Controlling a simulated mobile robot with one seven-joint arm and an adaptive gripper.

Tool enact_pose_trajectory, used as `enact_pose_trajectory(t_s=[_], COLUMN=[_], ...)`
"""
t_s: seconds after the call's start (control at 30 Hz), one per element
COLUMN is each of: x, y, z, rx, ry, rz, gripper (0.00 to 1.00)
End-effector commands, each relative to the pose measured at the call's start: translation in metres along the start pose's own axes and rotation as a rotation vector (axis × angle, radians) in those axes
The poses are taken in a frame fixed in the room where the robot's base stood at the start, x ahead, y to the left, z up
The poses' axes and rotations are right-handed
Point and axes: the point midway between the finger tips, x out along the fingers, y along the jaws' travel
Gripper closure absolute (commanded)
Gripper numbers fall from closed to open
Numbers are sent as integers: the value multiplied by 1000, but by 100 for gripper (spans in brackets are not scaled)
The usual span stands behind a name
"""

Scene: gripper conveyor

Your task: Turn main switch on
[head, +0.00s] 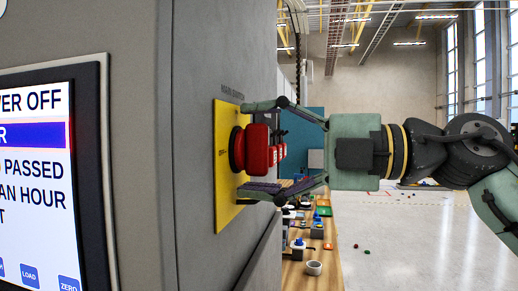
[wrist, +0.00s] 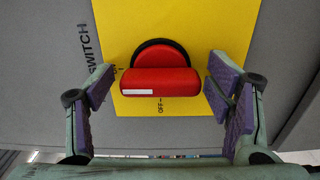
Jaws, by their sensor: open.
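The main switch is a red rotary knob (head: 258,148) on a yellow plate (head: 229,205) fixed to a grey cabinet wall. In the wrist view the red knob (wrist: 160,80) sits at the centre of the yellow plate (wrist: 190,20), its bar lying across the picture with a white mark at its left end. The word OFF shows below the knob; other lettering on the plate is partly hidden. My gripper (head: 262,150) is open, with one finger on each side of the knob. In the wrist view the gripper (wrist: 160,88) shows gaps between both purple pads and the bar.
A screen (head: 35,180) on the cabinet at the left shows text including "ER OFF". The pale floor (head: 420,240) at the right is largely clear.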

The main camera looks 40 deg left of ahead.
Motion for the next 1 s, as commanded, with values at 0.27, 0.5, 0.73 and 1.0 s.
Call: enact_pose_trajectory(t_s=[0.27, 0.5, 0.73, 1.0], x=[0, -23, -58, -79], y=[0, 0, 0, 0], z=[0, 0, 0, 0], rx=[-1, 0, -1, -1], ry=[0, -2, -2, 0], rz=[-1, 2, 1, 0], gripper=[25, 25, 25, 25])
